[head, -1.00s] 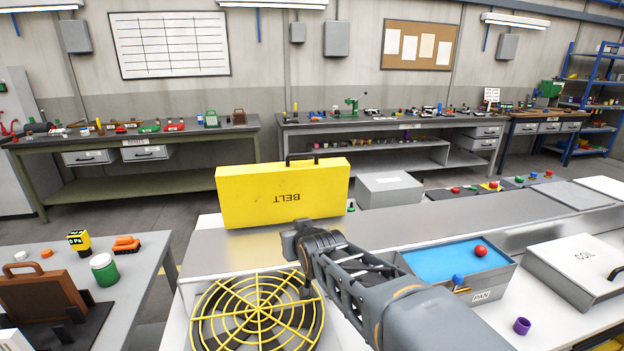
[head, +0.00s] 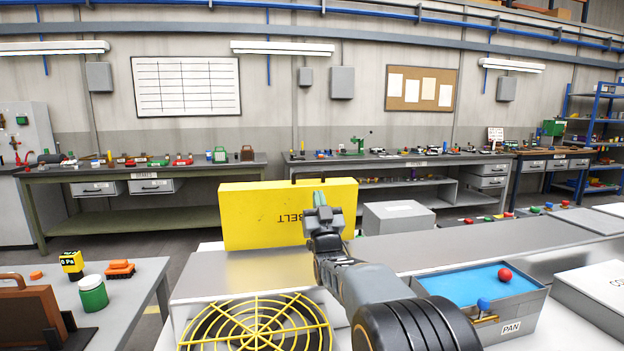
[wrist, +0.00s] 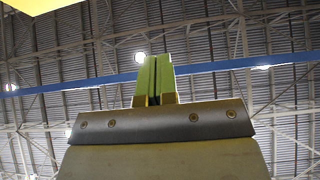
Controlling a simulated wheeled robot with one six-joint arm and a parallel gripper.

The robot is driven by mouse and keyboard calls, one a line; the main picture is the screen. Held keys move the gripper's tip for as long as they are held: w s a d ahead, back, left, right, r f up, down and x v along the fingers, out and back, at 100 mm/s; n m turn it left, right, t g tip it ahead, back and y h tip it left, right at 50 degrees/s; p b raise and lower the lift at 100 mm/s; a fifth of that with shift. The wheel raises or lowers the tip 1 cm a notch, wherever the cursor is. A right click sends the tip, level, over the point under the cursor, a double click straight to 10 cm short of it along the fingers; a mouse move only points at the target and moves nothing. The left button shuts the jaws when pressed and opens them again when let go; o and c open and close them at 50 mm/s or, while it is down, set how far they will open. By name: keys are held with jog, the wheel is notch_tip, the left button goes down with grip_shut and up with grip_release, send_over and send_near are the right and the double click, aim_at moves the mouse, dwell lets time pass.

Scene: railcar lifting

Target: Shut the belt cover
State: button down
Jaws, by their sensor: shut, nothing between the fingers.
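The yellow belt cover (head: 262,215) stands raised on the far side of the metal housing (head: 245,272) in the head view. Its "BELT" lettering is upside down.
A yellow round fan guard (head: 255,328) is in front of the housing. An open blue-lined pan (head: 480,290) with a red ball stands right of my arm. A grey box (head: 398,216) is right of the cover. A side table (head: 128,300) is at the left.

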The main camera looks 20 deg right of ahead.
jog(key=w+d+r+p, duration=0.1)
jog(key=w+r+p, duration=0.1)
jog(key=w, duration=0.6)
jog(key=shift+w+d+r, duration=0.2)
jog(key=shift+d+r, duration=0.15)
jog(key=shift+r, duration=0.4)
